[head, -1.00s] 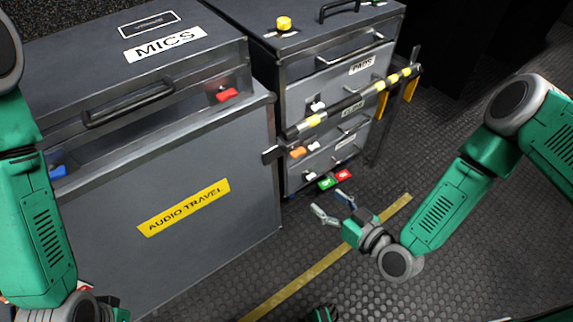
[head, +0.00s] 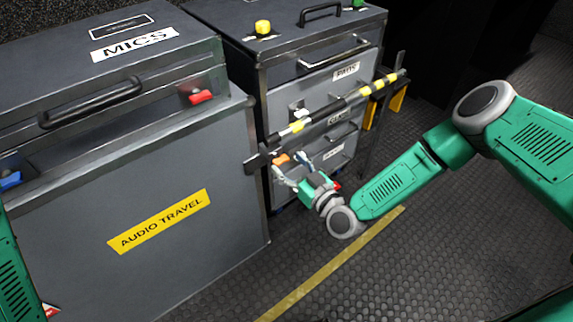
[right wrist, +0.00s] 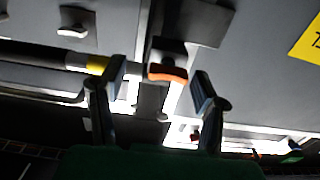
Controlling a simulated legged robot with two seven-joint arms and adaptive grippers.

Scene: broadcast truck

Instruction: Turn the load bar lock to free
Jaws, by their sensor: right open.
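The load bar (head: 335,108), dark with yellow bands, runs across the front of the grey drawer case. Its lock, a small orange lever (head: 281,159), sits below the bar's near left end. My right gripper (head: 289,167) is open just in front of the orange lever, which shows between its fingertips. In the right wrist view the lever (right wrist: 167,74) lies between and beyond the two open fingers (right wrist: 152,90), with no contact visible. My left arm shows only at the left edge; its gripper is out of view.
The large "AUDIO TRAVEL" case (head: 150,180) stands close on the left, with red (head: 201,97) and blue (head: 10,180) latches. A yellow knob (head: 263,27) is on top of the drawer case. Orange hooks (head: 397,99) hang at the bar's far end. The floor right of the yellow stripe (head: 340,258) is clear.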

